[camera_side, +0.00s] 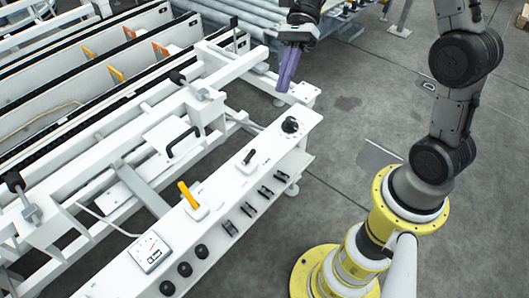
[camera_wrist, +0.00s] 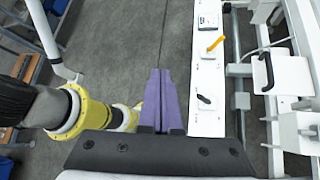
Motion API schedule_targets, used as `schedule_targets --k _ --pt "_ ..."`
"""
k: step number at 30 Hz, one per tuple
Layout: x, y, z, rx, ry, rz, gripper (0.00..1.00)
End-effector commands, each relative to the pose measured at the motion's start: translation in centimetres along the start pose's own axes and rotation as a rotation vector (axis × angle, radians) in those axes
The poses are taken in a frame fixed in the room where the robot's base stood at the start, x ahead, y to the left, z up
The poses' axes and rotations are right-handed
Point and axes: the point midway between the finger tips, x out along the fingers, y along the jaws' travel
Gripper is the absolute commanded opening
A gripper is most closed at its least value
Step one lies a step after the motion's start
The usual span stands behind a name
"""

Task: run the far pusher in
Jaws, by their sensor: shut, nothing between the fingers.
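Two pusher-like parts with black knobs show in the side view. The farther knob (camera_side: 177,77) sits by a grey bracket (camera_side: 205,95) on the white frame. The nearer knob (camera_side: 14,181) is at the left edge by another grey bracket (camera_side: 31,213). A black upright handle (camera_side: 234,22) stands farther back; I cannot tell whether it belongs to a pusher. My gripper (camera_side: 286,88) has purple fingers, shut and empty, hanging above the far end of the control panel, apart from both knobs. In the wrist view the fingers (camera_wrist: 158,72) lie together beside the panel.
The white control panel (camera_side: 262,150) carries a black dial (camera_side: 291,125), a black lever (camera_side: 249,156), a yellow lever (camera_side: 187,194), a meter (camera_side: 149,252) and several switches. A black loop handle (camera_side: 183,142) stands on a white plate behind it. Grey floor (camera_side: 345,125) lies clear to the right.

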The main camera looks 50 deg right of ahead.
Motion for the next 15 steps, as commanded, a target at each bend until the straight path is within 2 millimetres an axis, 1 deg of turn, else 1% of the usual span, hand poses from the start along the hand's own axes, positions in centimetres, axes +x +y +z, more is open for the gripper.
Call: schedule_targets --k 1,6,11,15 --pt "0.2 -1.2 -1.2 0.061 -0.045 0.017 0.0" --pt "0.8 -4.3 -4.7 0.234 -0.185 0.063 0.0" --pt "1.8 -6.7 -8.6 0.382 -0.314 0.106 0.0" --pt "3.1 -8.4 -12.5 0.499 -0.427 0.139 0.0"
